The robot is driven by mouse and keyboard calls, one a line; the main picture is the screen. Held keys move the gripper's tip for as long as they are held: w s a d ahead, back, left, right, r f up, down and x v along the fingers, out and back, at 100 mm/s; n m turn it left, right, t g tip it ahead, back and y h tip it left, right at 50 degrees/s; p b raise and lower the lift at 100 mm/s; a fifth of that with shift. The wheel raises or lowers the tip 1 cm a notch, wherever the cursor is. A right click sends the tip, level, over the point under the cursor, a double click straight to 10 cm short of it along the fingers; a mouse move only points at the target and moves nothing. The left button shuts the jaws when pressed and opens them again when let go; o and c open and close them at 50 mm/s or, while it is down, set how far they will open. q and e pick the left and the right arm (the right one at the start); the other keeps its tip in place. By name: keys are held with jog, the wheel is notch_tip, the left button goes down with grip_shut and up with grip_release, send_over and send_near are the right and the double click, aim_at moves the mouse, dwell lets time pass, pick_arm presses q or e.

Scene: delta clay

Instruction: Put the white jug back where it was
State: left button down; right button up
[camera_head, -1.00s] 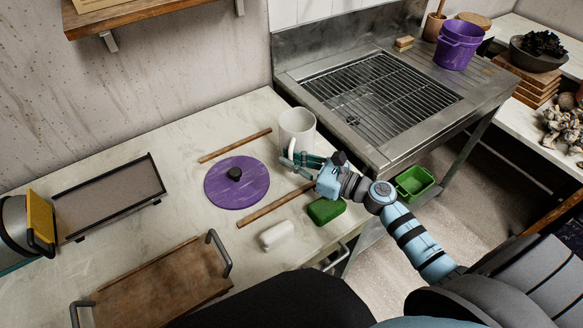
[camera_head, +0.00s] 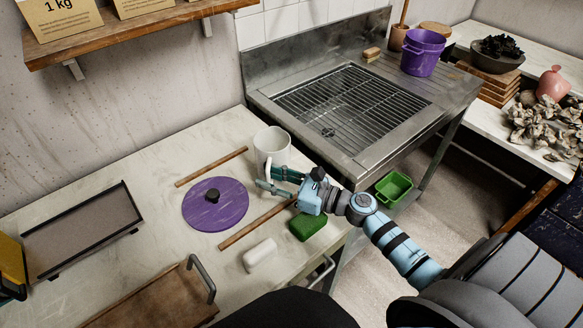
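The white jug (camera_head: 272,143) is upright at the back right of the pale worktop, beside the steel sink unit. Its handle faces the front. My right gripper (camera_head: 266,179) is at that handle, with its teal fingers on either side of it. The frames do not show clearly whether the fingers press on the handle. The jug's base is partly hidden by the fingers, so I cannot tell whether it touches the worktop. My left gripper is not in view.
A purple lid (camera_head: 230,204) lies left of the gripper between two wooden sticks. A green block (camera_head: 307,226) and a white block (camera_head: 260,254) lie in front. The worktop (camera_head: 130,170) is clear at back left. The sink unit (camera_head: 395,130) borders the right.

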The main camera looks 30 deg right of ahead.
jog(key=v, duration=0.2)
jog(key=b+v, duration=0.1)
jog(key=v, duration=0.2)
jog(key=shift+s+d+f+b, duration=0.2)
jog(key=shift+s+f+b, duration=0.2)
jog(key=v, duration=0.3)
jog(key=p+v, duration=0.1)
jog(key=v, duration=0.1)
jog(key=shift+d+r, duration=0.1)
jog(key=shift+r, duration=0.25)
jog(key=shift+s+d, duration=0.15)
jog(key=shift+s, duration=0.1)
